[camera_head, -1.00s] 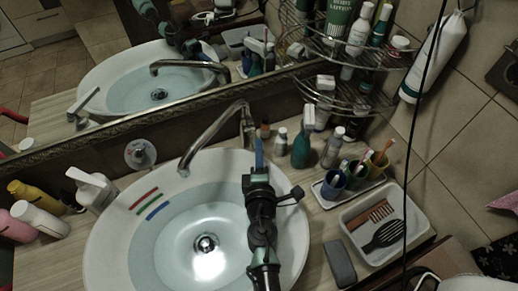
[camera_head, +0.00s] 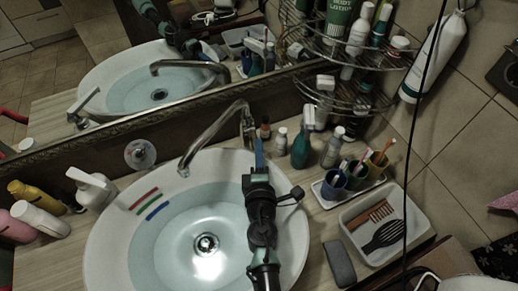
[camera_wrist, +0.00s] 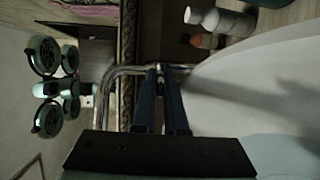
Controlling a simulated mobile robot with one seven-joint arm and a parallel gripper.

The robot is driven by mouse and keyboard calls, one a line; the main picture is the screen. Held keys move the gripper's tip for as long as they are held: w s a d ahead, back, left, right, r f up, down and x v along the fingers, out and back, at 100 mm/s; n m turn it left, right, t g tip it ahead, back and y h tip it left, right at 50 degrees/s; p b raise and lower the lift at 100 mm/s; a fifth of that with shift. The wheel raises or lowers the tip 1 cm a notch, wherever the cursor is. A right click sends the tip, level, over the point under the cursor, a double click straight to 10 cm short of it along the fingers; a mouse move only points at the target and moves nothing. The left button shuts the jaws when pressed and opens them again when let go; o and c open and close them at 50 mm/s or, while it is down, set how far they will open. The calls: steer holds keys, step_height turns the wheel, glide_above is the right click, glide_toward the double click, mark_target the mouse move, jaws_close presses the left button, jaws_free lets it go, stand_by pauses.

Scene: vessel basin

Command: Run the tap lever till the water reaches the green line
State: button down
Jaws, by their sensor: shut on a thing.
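The white basin (camera_head: 101,235) holds clear water (camera_head: 165,245) above its drain. Red, green and blue marks lie on its left inner wall, the green line (camera_head: 147,203) between the other two. The water's edge is close to the lowest, blue mark, below the green line. The chrome tap (camera_head: 213,133) arches over the back of the basin. I cannot make out a stream at its spout. My gripper (camera_head: 258,152) is at the tap's right side, shut on the tap lever, which its blue fingers mostly hide. The fingers also show in the wrist view (camera_wrist: 160,85), against the chrome tap.
A soap pump bottle (camera_head: 93,188) and other bottles stand left of the basin. Right of it are a teal bottle (camera_head: 301,150), toothbrush cups (camera_head: 335,183), a tray (camera_head: 352,217) with comb and brush, and a wire rack (camera_head: 340,50). A mirror runs behind.

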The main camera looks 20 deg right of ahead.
steer(key=r+p, duration=0.1)
steer(key=p, duration=0.4)
steer(key=g+p, duration=0.1)
steer(key=shift+w+r+p, duration=0.15)
steer(key=shift+r+p, duration=0.15)
steer(key=shift+p, duration=0.55)
steer(key=shift+f+g+p, duration=0.2)
steer(key=shift+g+p, duration=0.1)
steer(key=c, duration=1.2)
jaws_free()
steer(key=shift+c, duration=0.2)
